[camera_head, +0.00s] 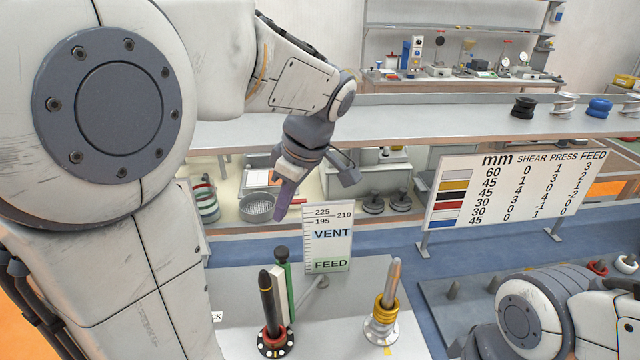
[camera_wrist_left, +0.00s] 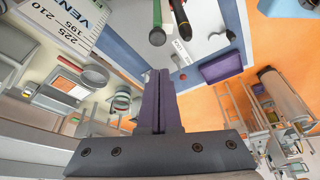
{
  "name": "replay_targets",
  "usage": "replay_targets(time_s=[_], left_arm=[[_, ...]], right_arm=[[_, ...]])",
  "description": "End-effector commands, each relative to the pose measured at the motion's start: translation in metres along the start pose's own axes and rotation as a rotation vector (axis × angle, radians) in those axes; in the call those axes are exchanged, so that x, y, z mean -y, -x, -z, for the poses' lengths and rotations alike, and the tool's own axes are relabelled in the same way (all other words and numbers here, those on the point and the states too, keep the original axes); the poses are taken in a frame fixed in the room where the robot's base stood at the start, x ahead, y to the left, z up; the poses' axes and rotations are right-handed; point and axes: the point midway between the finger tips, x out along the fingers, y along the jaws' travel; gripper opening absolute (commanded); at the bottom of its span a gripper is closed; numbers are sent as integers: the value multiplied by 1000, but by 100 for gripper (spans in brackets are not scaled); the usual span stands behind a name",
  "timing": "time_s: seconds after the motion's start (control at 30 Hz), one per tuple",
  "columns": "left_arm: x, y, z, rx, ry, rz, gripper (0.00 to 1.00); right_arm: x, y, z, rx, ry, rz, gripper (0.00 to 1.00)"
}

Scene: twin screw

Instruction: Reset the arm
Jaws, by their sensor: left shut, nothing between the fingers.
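My left gripper (camera_head: 283,202) hangs from the left arm near the middle of the head view, above and behind the white worktop. Its purple fingers are pressed together with nothing between them; the left wrist view also shows the closed fingers (camera_wrist_left: 158,88). No object touches it. My right arm shows at the lower right of the head view, but its gripper is outside the frame.
A black-tipped post (camera_head: 269,305) on a dial base, a green rod (camera_head: 287,285) and a grey post with yellow rings (camera_head: 385,303) stand on the worktop (camera_head: 340,340). Behind are a VENT/FEED card (camera_head: 328,237), a number board (camera_head: 514,190) and a shelf with spools (camera_head: 523,107).

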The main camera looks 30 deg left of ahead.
Motion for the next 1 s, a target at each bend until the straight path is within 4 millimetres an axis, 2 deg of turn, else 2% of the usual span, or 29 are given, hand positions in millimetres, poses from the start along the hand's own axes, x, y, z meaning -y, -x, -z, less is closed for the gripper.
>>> replay_targets(time_s=[0.17, 0.27, 0.37, 0.47, 0.6, 0.7, 0.83, 1.0], left_arm=[[0, 0, -2, 3, -12, -1, 0], [3, -3, -20, 24, -118, -14, 0], [11, -10, -58, 69, -366, -50, 0], [30, -19, -110, 127, -724, -111, 0], [68, -33, -177, 194, -1252, -219, 0], [100, -44, -212, 223, -1595, -304, 0], [135, -56, -241, 241, -1937, -402, 0], [159, -64, -257, 243, -2170, -479, 0]], right_arm=[[0, 0, 0, 0, 0, 0, 99], [0, -4, 0, 0, 0, 0, 99], [-1, -11, -1, 0, 0, 0, 99], [-2, -20, -1, 0, 0, 0, 99], [-2, -32, -2, 0, 1, 0, 99], [-3, -39, -2, 0, 1, 0, 99], [-3, -45, -2, 0, 1, 0, 99], [-4, -48, -3, 0, 1, 0, 99]])
